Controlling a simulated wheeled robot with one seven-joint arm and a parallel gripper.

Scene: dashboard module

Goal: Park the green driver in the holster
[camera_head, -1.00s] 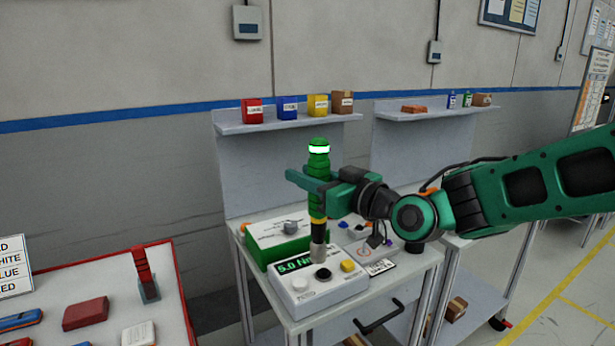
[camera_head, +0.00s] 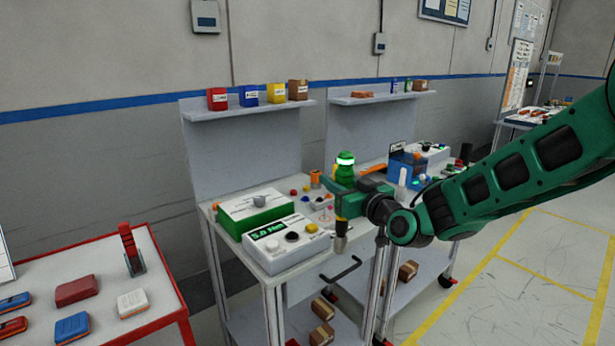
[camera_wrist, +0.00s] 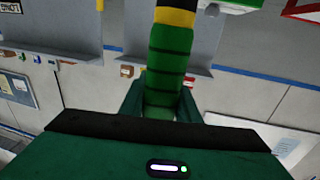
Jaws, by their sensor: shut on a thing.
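The green driver (camera_head: 345,168) has a glowing white band near its top and a metal tip at its lower end. It hangs upright in my gripper (camera_head: 346,203), just right of the white torque controller (camera_head: 275,248), above the table's front edge. My gripper is shut around the driver's green body. In the wrist view, the ribbed green driver (camera_wrist: 169,60) with its yellow and black bands stands between the jaws (camera_wrist: 163,100). I cannot clearly pick out the holster. An orange ring-like part (camera_head: 315,178) stands at the back of this table; I cannot tell whether it is the holster.
A green-and-white box (camera_head: 255,207) stands behind the controller, whose display reads about 5.0 Nm. Small coloured parts lie behind my gripper. A blue machine (camera_head: 405,168) stands on the farther table. A red-edged table (camera_head: 160,262) is at left. The floor at right is clear.

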